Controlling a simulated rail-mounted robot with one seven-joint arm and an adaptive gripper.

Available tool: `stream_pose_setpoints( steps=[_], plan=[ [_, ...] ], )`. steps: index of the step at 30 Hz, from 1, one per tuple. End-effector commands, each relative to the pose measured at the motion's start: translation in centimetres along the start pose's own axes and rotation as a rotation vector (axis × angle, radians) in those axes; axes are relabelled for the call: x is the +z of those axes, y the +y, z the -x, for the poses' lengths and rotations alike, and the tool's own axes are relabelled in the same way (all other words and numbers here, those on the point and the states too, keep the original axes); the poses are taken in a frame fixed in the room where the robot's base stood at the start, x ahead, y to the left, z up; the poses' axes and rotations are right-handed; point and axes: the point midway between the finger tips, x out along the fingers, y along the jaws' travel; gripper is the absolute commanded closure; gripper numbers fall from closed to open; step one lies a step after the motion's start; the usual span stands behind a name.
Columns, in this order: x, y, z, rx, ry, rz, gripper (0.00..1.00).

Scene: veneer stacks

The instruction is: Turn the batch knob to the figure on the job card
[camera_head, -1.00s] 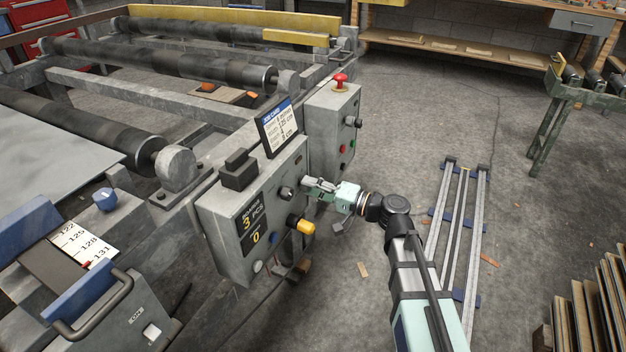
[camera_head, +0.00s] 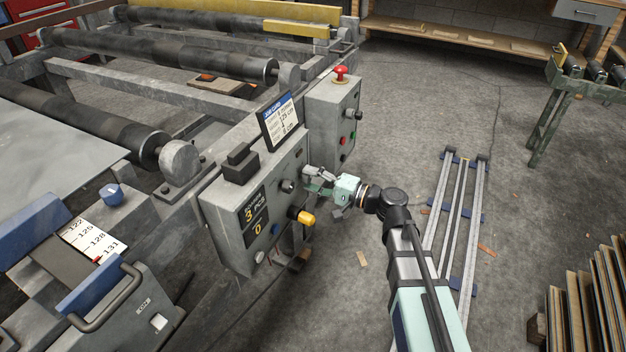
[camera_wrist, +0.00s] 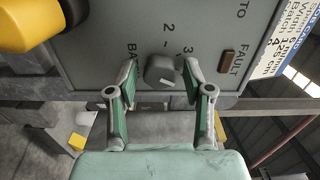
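The batch knob (camera_wrist: 160,70) is a small dark grey knob with a light pointer mark, on a grey control panel (camera_wrist: 205,25). Scale figures 2 and 3 show beside it. It also shows in the head view (camera_head: 288,186), above a yellow-capped knob. My gripper (camera_wrist: 160,72) is open, one finger on each side of the batch knob, with visible gaps. In the head view my gripper (camera_head: 306,178) is at the panel front. The panel display (camera_head: 253,218) reads 3 PCS and 0. The job card (camera_head: 281,121) stands on top; its batch figure is too small to read surely.
The yellow knob (camera_head: 301,216) is close below; it looms at upper left in the wrist view (camera_wrist: 40,22). A second box (camera_head: 333,118) with a red mushroom button stands behind. Rollers and frame lie left. Floor rails (camera_head: 460,210) lie right, with open floor around them.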

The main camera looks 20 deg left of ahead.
Motion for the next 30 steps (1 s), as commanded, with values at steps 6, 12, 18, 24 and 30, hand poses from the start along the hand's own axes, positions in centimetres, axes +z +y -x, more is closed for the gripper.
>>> stream_pose_setpoints(
  steps=[6, 12, 18, 24, 30],
  plan=[
    [0.0, 0.0, 0.1, 0.001, 0.001, 0.001, 0.40],
    [0.0, 0.0, 0.6, 0.001, 0.002, 0.001, 0.40],
    [0.1, 0.0, 3.3, 0.002, 0.003, 0.001, 0.40],
    [0.1, 0.0, 7.3, 0.001, 0.004, 0.001, 0.40],
    [0.0, 0.0, 10.4, 0.001, 0.002, 0.001, 0.40]
  ],
)
